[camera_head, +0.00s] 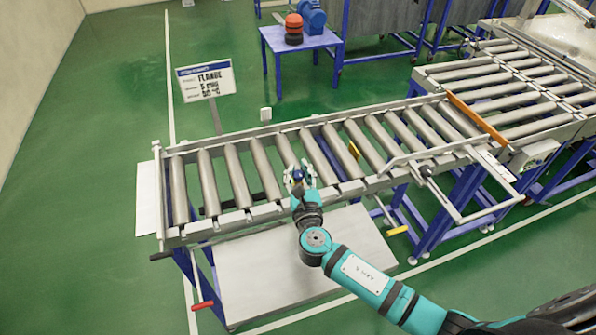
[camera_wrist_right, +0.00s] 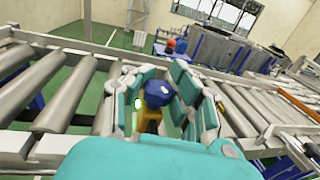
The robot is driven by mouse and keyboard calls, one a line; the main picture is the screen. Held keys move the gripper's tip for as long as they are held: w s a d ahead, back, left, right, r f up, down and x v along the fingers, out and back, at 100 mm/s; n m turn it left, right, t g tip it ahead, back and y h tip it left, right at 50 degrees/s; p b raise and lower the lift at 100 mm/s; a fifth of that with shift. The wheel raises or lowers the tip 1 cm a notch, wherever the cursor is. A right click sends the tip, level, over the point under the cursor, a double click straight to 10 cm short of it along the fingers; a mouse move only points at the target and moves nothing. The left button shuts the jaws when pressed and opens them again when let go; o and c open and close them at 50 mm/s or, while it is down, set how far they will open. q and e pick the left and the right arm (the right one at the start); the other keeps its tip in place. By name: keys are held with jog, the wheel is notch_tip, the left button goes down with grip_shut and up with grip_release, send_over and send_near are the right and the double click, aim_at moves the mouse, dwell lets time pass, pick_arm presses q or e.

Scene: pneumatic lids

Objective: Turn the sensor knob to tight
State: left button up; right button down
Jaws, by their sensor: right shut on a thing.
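The sensor knob (camera_wrist_right: 158,93) is dark blue and sits on a yellow-orange sensor body (camera_wrist_right: 150,117) in the right wrist view. In the head view the knob (camera_head: 298,174) is a small blue spot at the roller conveyor's near rail. My right gripper (camera_head: 299,172) is at the knob, its fingers on both sides of it. In the right wrist view the gripper (camera_wrist_right: 160,88) is shut on the knob. A small green light (camera_wrist_right: 138,103) shows beside the sensor body. The knob's markings are too small to read. My left gripper is not in view.
The roller conveyor (camera_head: 232,216) spans the middle, with a yellow tab (camera_head: 354,151) between rollers. A metal lever frame (camera_head: 440,200) stands to the right. A blue table (camera_head: 300,38) stands behind. Green floor is free at left.

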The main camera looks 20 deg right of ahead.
jog(key=shift+s+a+f, duration=0.1)
jog(key=shift+s+f, duration=0.05)
jog(key=shift+f, duration=0.2)
jog(key=c, duration=1.5)
grip_release()
jog(key=shift+c, duration=0.2)
jog(key=o, duration=0.5)
jog(key=shift+r, duration=0.3)
jog(key=shift+s, duration=0.1)
jog(key=s, duration=0.4)
jog(key=s+a, duration=0.1)
jog(key=s, duration=0.6)
jog(key=shift+s+a+r, duration=0.15)
jog(key=shift+s+a, duration=0.15)
jog(key=shift+s, duration=0.1)
